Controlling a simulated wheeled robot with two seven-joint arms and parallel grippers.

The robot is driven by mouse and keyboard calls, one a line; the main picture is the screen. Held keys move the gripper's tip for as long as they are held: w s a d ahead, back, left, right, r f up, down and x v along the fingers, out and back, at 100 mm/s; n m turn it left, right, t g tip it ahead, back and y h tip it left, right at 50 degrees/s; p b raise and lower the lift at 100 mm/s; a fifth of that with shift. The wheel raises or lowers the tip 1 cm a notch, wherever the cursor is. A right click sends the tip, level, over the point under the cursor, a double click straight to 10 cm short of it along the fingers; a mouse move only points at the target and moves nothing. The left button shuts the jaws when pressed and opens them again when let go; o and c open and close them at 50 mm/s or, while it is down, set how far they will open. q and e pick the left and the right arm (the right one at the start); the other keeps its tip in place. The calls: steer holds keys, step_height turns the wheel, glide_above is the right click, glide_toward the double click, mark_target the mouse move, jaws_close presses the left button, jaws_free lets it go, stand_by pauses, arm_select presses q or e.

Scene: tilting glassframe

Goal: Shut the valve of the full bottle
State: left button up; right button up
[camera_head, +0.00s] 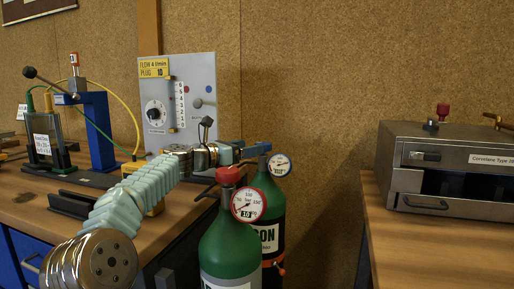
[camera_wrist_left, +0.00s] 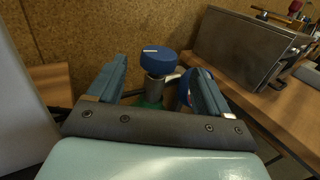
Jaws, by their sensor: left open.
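Two green-shouldered bottles stand between the benches. The front bottle (camera_head: 229,250) has a red valve knob (camera_head: 228,176) and a round gauge (camera_head: 248,205). The rear bottle (camera_head: 270,207) has a gauge (camera_head: 280,165); its needle is too small to read surely. In the left wrist view a blue valve knob (camera_wrist_left: 155,63) with a pale mark stands upright ahead, between the lines of the fingers. My left gripper (camera_head: 250,151) is at the top of the rear bottle, jaws open (camera_wrist_left: 160,88), apparently not touching the knob. The gripper hides this knob in the head view.
A flow panel (camera_head: 178,103) with dial and lever stands on the left bench, beside a blue stand (camera_head: 98,132) with wires. A metal oven-like box (camera_head: 445,165) sits on the right bench (camera_head: 400,245). Cork wall lies behind.

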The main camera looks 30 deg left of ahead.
mark_target(263, 143)
arm_select(q)
steer(key=p+x, duration=0.2)
steer(key=x, duration=0.3)
steer(key=shift+w+d+r, duration=0.15)
steer(key=shift+w, duration=0.1)
steer(key=shift+w+d+p, duration=0.2)
steer(key=shift+w+p, duration=0.1)
steer(key=shift+w, duration=0.35)
